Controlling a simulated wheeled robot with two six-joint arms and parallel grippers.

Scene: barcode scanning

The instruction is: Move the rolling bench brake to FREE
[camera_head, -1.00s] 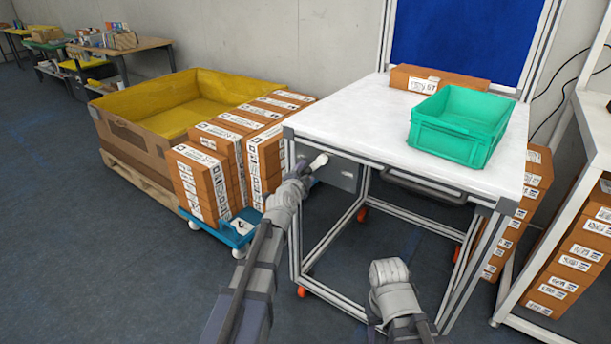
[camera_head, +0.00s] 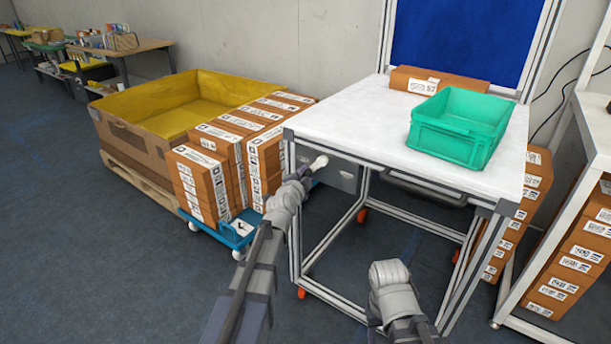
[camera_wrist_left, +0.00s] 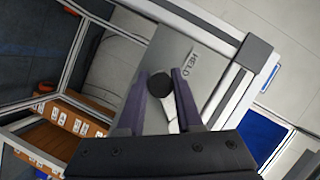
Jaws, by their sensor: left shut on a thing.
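The rolling bench (camera_head: 370,125) has a white top on an aluminium frame. A grey brake panel (camera_head: 340,174) is under its left front corner; it also shows in the left wrist view (camera_wrist_left: 196,86), with the word HELD on it. The brake lever (camera_head: 319,162) has a pale grip. In the left wrist view a dark round end (camera_wrist_left: 159,87) and a pale part of the lever show between the fingers. My left gripper (camera_head: 308,172) is shut on the lever. My right gripper (camera_head: 388,272) hangs low before the bench; its fingers are not clear.
A green crate (camera_head: 460,125) and a brown box (camera_head: 437,82) stand on the bench. Left of it are stacked boxes (camera_head: 225,150) on a blue dolly (camera_head: 235,229) and a large yellow-lined bin (camera_head: 150,115). A rack with boxes is at right. The floor at front left is clear.

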